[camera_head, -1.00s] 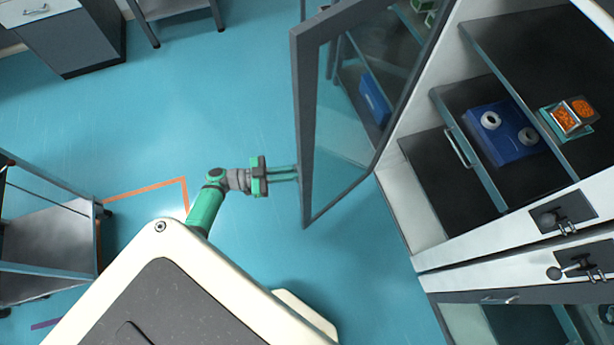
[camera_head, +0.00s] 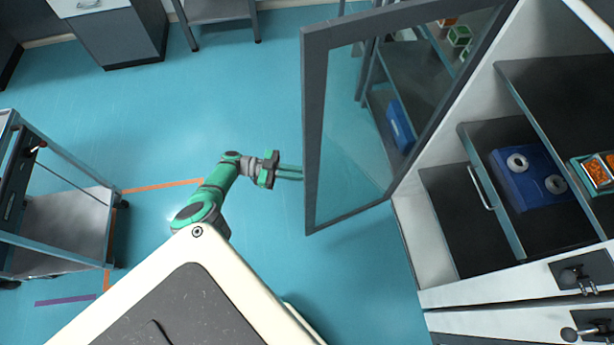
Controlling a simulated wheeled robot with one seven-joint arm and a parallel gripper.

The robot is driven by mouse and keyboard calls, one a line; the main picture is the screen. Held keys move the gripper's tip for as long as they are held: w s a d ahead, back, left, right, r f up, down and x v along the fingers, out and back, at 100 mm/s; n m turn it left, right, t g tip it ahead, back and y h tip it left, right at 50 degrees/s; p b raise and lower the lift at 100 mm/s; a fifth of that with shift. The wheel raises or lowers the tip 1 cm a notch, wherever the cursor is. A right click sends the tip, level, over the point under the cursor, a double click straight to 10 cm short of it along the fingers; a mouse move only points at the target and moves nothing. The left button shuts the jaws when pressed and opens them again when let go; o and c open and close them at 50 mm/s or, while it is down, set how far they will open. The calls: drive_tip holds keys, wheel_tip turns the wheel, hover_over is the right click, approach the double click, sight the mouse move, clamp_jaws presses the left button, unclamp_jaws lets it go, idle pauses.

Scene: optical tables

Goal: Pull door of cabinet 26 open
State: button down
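The cabinet door (camera_head: 312,130) is a glass pane in a dark grey frame. It stands open, swung out to the left of a white cabinet (camera_head: 408,215) whose shelves show. I cannot read a number on the cabinet. My gripper (camera_head: 300,173) is at the left of the door, its two thin green fingers pointing right to the frame's outer edge. A narrow gap shows between the fingers. The fingertips meet the frame in the picture, and no handle shows there, so I cannot tell whether they grip anything.
Inside the cabinet are a blue device (camera_head: 530,178) and an orange-filled container (camera_head: 597,172). A grey cart (camera_head: 62,225) stands at the left. A drawer unit (camera_head: 125,38) stands at the back left. Blue floor (camera_head: 250,105) is clear around my arm.

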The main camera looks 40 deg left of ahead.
drive_tip(key=shift+s+f, duration=0.1)
drive_tip(key=shift+f, duration=0.1)
drive_tip(key=c, duration=2.1)
unclamp_jaws()
drive_tip(key=shift+a, duration=0.1)
drive_tip(key=shift+r, duration=0.1)
drive_tip(key=shift+a, duration=0.1)
